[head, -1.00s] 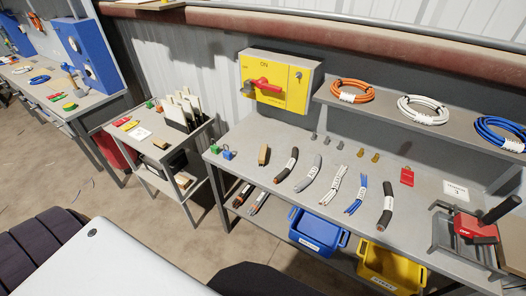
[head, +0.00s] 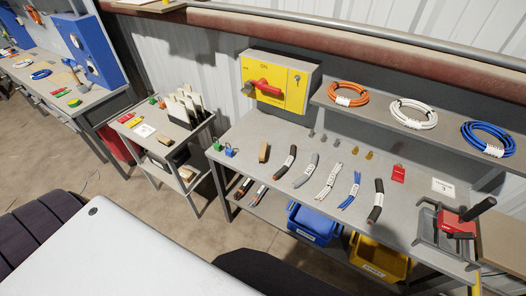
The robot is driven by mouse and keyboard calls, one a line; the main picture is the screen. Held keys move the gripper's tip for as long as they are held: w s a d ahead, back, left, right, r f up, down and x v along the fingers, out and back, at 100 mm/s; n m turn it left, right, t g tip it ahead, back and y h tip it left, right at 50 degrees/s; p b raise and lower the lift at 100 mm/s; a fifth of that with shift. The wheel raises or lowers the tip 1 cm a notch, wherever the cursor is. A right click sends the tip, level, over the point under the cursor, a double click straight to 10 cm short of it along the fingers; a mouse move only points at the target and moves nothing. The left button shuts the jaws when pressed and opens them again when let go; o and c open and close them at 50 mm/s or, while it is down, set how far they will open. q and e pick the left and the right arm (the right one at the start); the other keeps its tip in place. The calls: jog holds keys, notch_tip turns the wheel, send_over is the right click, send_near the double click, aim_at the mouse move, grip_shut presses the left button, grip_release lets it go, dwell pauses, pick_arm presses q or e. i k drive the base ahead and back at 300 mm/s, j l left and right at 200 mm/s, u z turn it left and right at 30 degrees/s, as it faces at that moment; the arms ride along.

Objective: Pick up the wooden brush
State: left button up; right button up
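A small tan wooden block-like item (head: 263,152) lies on the grey workbench (head: 300,215), left of the cable pieces. It may be the wooden brush, but bristles are too small to make out. Another tan, handle-like item (head: 71,77) is on the far left bench, by the blue box; I cannot tell whether it is a brush. Neither of my grippers shows in the head view, and nothing touches either item.
Several cut cables (head: 328,180) lie right of the block. A vise (head: 455,222) stands at the right end. Blue (head: 314,224) and yellow (head: 377,260) bins sit below. A cart (head: 160,122) stands left, with open floor (head: 120,205) before it.

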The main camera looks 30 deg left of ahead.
aim_at(264, 146)
jog(key=i+j, duration=0.2)
jog(key=j, duration=0.15)
jog(key=i+j, duration=0.15)
jog(key=j, duration=0.2)
jog(key=i+j+z, duration=0.1)
jog(key=j, duration=0.25)
jog(key=i, duration=0.1)
